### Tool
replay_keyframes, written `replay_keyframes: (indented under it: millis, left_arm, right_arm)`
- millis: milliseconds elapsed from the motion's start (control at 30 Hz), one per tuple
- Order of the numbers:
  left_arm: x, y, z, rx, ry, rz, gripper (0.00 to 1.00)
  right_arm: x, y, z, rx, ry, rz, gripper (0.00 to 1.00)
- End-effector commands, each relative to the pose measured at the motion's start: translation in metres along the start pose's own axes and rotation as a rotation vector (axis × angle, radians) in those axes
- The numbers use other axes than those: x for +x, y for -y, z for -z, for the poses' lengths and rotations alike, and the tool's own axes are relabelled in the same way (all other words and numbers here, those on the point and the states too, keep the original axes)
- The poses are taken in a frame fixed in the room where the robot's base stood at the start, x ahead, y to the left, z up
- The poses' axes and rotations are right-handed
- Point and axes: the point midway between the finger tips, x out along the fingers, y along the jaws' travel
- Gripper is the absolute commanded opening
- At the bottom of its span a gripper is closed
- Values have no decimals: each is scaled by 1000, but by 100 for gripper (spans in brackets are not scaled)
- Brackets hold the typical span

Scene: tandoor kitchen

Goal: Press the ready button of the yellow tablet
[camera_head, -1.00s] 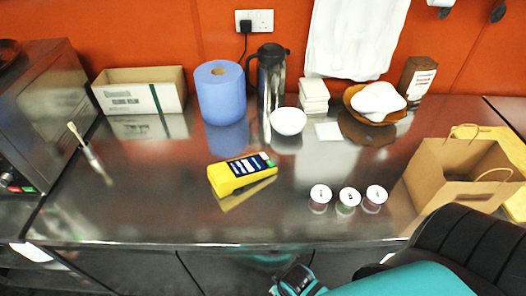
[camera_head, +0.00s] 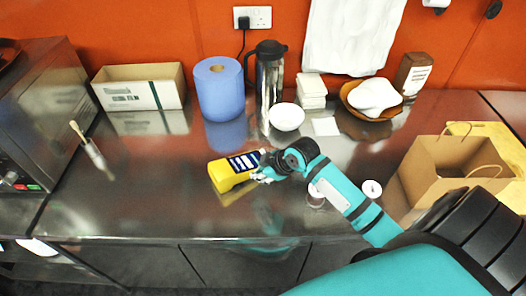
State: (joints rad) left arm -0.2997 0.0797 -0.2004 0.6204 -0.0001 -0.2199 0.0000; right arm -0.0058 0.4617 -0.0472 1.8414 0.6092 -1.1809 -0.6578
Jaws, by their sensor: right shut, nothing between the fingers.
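The yellow tablet (camera_head: 227,175) lies on the steel counter (camera_head: 150,205), left of the middle, with its dark screen (camera_head: 243,161) facing up. My right gripper (camera_head: 262,176) is shut and empty. Its fingertips are at the right end of the tablet, and I cannot tell whether they touch it. The gripper and wrist hide the right end of the tablet, and no ready button can be made out. My left gripper is not in view.
My right arm partly hides several small lidded tubs, one with a white lid (camera_head: 372,188). A paper bag (camera_head: 440,170) stands at right. A blue roll (camera_head: 219,90), a flask (camera_head: 269,80) and a white bowl (camera_head: 287,117) stand behind. The counter left of the tablet is mostly clear.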

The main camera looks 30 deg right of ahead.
Motion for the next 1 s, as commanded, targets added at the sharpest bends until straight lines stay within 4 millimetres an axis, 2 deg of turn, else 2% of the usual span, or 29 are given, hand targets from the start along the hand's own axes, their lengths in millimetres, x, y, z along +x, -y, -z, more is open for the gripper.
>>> replay_keyframes:
  millis: [33,200,300,400,600,1000]
  left_arm:
    - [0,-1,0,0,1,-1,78]
    - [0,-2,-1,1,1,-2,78]
    - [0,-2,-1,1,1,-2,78]
    - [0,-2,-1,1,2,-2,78]
    - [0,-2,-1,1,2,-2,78]
    - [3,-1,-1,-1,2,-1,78]
  right_arm:
    - [-1,-29,6,-23,-25,-24,0]
    - [-9,-98,22,-81,-102,-85,0]
    - [-16,-126,28,-100,-133,-116,0]
    - [-22,-144,32,-110,-153,-138,0]
    - [-25,-155,35,-117,-166,-152,0]
    - [-22,-153,32,-116,-165,-151,0]
